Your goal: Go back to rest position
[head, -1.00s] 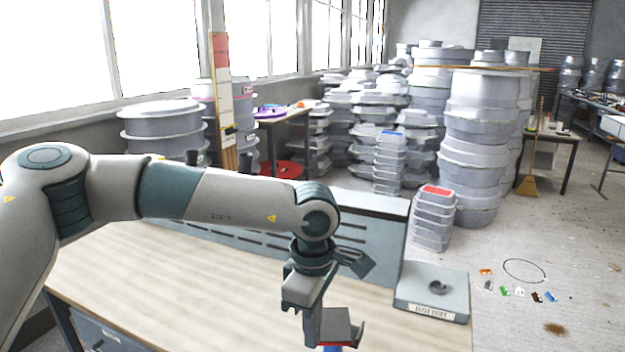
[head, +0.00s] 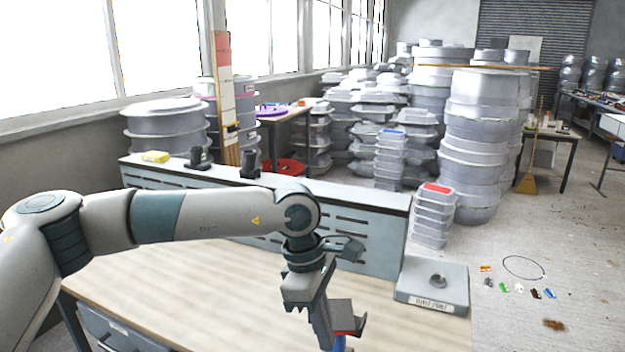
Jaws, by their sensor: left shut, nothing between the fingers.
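My left arm comes in from the left in the head view and reaches over the wooden workbench (head: 190,300). My left gripper (head: 342,335) hangs down at its end, above the front part of the bench. Its fingers are shut with nothing seen between them, and the tips run close to the bottom edge of the picture. A small blue patch shows below the fingers, and I cannot tell what it is. My right gripper is out of the picture.
A grey slotted back panel (head: 375,230) stands along the bench's rear, with a yellow item (head: 155,157) and dark fittings on top. A grey labelled block (head: 432,285) sits at the bench's right end. Stacked moulds (head: 480,140) fill the floor behind; the floor at right is mostly open.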

